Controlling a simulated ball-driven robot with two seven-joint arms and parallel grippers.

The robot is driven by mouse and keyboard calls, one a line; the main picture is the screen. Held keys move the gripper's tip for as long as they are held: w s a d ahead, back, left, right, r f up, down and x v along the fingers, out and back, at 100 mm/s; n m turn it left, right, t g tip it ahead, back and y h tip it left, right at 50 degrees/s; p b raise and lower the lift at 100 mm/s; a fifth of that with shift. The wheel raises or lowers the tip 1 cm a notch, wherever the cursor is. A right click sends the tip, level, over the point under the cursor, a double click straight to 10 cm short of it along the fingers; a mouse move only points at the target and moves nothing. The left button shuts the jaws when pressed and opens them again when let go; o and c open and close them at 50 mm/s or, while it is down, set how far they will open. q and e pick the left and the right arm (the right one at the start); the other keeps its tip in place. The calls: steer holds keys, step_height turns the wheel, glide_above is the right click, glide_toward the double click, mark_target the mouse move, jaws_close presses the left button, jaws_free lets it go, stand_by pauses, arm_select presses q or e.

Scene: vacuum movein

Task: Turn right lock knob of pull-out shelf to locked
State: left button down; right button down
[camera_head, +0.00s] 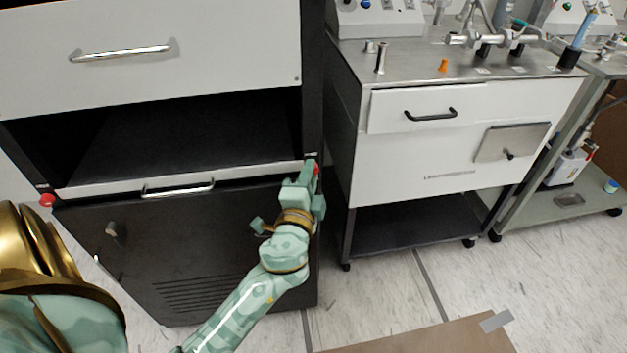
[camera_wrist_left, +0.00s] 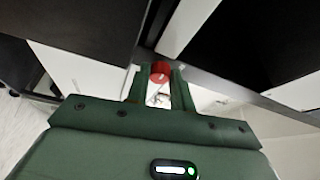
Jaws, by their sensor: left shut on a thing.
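The right lock knob (camera_head: 316,170) is a small red knob at the right end of the pull-out shelf's front edge. My left gripper (camera_head: 308,174) is at this knob and covers most of it in the head view. In the left wrist view the red knob (camera_wrist_left: 160,70) sits between the two green fingertips, and the gripper is shut on it. The knob's turn angle cannot be told. The pull-out shelf (camera_head: 190,135) is black with a light front strip and a silver handle (camera_head: 178,188). My right gripper is not in view.
A second red knob (camera_head: 47,200) is at the shelf's left end. A white drawer (camera_head: 150,60) is above and a black cabinet door (camera_head: 190,245) below. A steel-topped cart (camera_head: 450,140) stands close on the right. Open floor (camera_head: 385,290) lies in front of the cart.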

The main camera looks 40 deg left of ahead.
arm_select(q)
steer(key=shift+f, duration=0.15)
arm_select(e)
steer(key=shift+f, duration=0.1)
arm_select(q)
steer(key=c, duration=1.2)
jaws_free()
steer(key=shift+s+d, duration=0.1)
steer(key=v, duration=0.7)
steer(key=shift+b, duration=0.4)
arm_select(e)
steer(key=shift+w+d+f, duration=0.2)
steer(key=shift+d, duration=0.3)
